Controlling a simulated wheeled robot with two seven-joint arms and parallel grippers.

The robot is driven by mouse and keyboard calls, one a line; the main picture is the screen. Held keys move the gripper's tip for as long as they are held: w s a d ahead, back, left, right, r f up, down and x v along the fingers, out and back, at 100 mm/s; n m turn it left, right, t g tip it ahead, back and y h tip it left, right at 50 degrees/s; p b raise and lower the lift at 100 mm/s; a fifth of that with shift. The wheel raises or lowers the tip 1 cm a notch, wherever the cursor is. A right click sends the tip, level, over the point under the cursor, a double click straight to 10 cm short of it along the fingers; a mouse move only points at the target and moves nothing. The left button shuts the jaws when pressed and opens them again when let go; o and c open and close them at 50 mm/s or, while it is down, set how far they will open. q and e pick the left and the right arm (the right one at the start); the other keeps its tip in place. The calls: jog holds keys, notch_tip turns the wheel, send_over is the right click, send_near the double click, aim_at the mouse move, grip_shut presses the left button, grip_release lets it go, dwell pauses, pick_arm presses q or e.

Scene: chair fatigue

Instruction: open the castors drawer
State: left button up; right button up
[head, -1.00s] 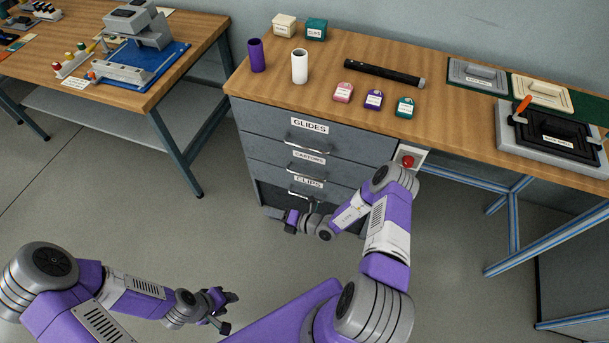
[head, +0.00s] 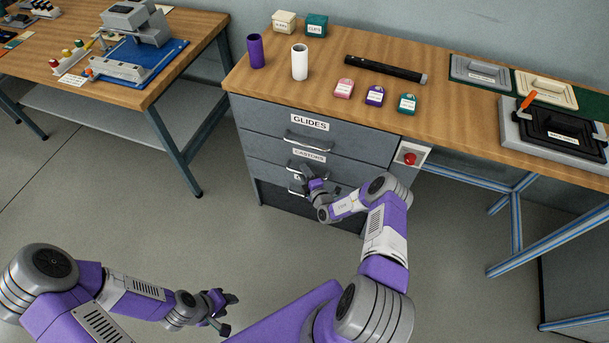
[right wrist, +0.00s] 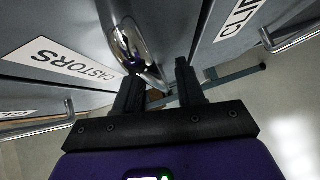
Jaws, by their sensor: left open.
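The grey castors drawer (head: 262,150) is the middle one of the labelled drawers under the bench and looks shut. Its CASTORS label (head: 310,156) also shows in the right wrist view (right wrist: 75,62). My right gripper (head: 306,172) is at the castors drawer's handle, covering part of it in the head view. In the right wrist view its two fingers (right wrist: 158,90) are apart, and the shiny castors handle (right wrist: 132,48) reaches down towards the gap between them. I cannot tell whether they touch it. My left gripper (head: 228,312) is open and empty, low over the floor.
The glides drawer (head: 260,115) is above, its handle (head: 308,142) sticking out. The clips drawer is below, its label (right wrist: 238,18) partly in view. A red button (head: 409,158) is right of the drawers. Cups and small boxes stand on the bench top (head: 320,90).

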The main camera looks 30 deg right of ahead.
jog(key=shift+w, duration=0.1)
grip_shut()
dwell(0.3)
